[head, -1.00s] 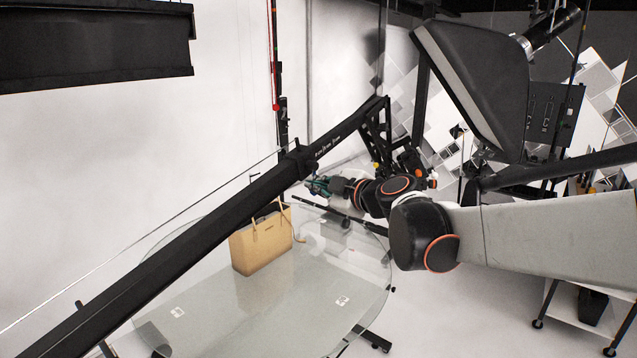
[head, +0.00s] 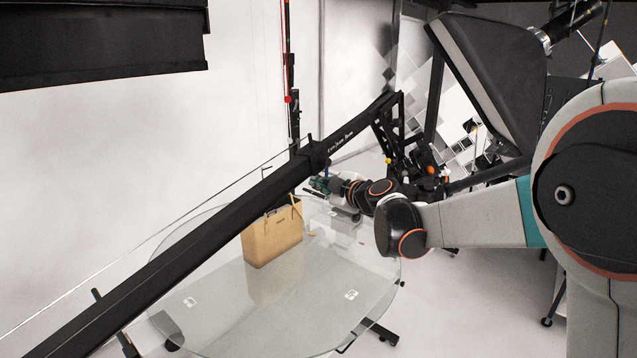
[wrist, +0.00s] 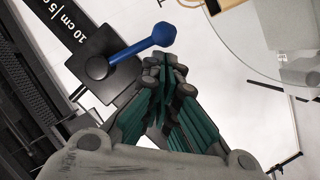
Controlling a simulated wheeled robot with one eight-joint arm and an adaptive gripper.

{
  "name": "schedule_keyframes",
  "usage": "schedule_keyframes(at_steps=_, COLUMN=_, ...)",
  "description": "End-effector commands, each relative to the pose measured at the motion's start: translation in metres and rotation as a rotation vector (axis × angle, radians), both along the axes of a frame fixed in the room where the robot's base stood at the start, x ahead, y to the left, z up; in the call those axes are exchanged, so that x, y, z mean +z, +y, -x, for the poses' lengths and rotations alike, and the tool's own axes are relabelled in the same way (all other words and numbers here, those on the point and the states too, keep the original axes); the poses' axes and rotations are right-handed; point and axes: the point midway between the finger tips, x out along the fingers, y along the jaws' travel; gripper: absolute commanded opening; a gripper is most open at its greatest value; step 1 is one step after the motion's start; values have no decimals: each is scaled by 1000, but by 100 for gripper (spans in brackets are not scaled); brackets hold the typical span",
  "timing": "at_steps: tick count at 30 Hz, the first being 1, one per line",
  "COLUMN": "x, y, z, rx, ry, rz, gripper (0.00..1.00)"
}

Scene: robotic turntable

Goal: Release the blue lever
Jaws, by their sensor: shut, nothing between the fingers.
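The blue lever (wrist: 140,48) shows in the wrist view, a blue rod with a round knob at its upper right end. Its other end sits on a dark round pivot on a black block (wrist: 96,68) of the boom. The lever is too small to make out there.
A round glass turntable (head: 215,325) lies below with a tan handbag (head: 272,236) on it. The black boom crosses above the glass. A large softbox (head: 490,80) stands at the upper right.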

Motion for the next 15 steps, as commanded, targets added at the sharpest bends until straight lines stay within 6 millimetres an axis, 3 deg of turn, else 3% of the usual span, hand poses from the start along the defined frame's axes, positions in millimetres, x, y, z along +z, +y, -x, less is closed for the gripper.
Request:
schedule_keyframes(at_steps=9, x=-1, y=0, z=0, rx=0, ry=-8, rz=6, gripper=0)
schedule_keyframes(at_steps=15, x=-10, y=-4, z=-5, rx=0, ry=-103, rz=80, gripper=0)
